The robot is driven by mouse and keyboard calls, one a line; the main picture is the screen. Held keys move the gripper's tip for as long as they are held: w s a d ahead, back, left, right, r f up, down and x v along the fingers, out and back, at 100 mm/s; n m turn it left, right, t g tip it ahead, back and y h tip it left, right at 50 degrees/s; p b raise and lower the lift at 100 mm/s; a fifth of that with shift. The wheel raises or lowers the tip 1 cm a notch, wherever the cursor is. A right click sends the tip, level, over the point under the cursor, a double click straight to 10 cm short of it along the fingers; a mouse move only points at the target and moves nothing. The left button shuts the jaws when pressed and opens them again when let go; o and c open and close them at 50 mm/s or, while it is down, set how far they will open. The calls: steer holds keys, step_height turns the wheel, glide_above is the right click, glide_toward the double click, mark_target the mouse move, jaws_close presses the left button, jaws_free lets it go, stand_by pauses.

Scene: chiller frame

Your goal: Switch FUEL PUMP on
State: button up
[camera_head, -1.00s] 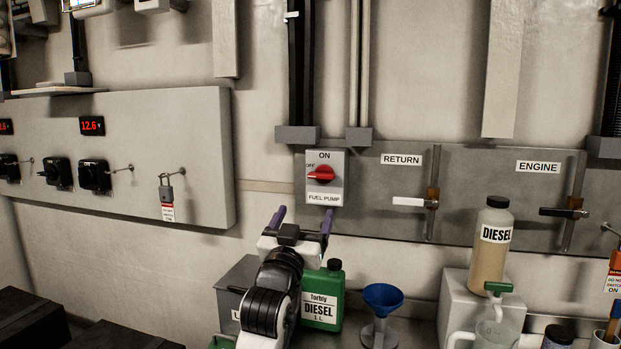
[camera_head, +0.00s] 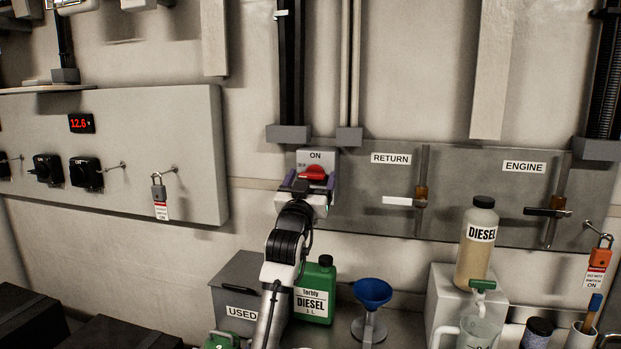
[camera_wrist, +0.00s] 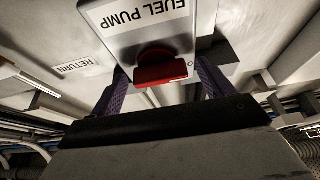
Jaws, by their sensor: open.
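The FUEL PUMP switch is a pale plate (camera_head: 315,155) on the grey wall panel, with a red rotary knob (camera_head: 314,171). ON is printed at its top; the lower label is hidden by my gripper in the head view. The knob's handle lies roughly sideways, toward the OFF side. My gripper (camera_head: 316,178) is in front of the switch, open, with one purple finger on each side of the knob. The wrist view shows the plate (camera_wrist: 132,22) upside down and the red knob (camera_wrist: 164,68) between the fingers (camera_wrist: 160,84). I cannot tell whether they touch it.
The RETURN lever (camera_head: 397,201) and ENGINE lever (camera_head: 547,212) are to the right. Below are a green diesel can (camera_head: 316,290), a blue funnel (camera_head: 372,292), a diesel bottle (camera_head: 479,245) and a grey USED box (camera_head: 240,277). A padlock (camera_head: 159,190) hangs on the left panel.

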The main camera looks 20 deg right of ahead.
steer(key=c, duration=1)
steer(key=shift+m+b, duration=0.3)
steer(key=shift+m, duration=0.1)
steer(key=m+g+h+b, duration=0.1)
steer(key=m, duration=0.1)
steer(key=m+g+h+b, duration=0.1)
steer(key=m+b, duration=0.1)
steer(key=m, duration=0.1)
steer(key=shift+a+f, duration=0.1)
steer(key=shift+a, duration=0.05)
steer(key=m+g, duration=0.1)
steer(key=m, duration=0.1)
steer(key=m+g+h, duration=0.1)
steer(key=m, duration=0.2)
steer(key=shift+w+r+b, duration=0.1)
steer(key=shift+r+b, duration=0.1)
steer(key=shift+b, duration=0.2)
steer(key=m+g, duration=0.1)
steer(key=m, duration=0.2)
steer(key=m+g+p, duration=0.1)
steer(key=m+g, duration=0.1)
steer(key=m, duration=0.1)
steer(key=shift+r+m+h, duration=0.15)
steer(key=shift+m+h, duration=0.15)
steer(key=m+g, duration=0.1)
steer(key=m, duration=0.1)
steer(key=m+y+p, duration=0.1)
steer(key=m, duration=0.2)
steer(key=shift+g, duration=0.4)
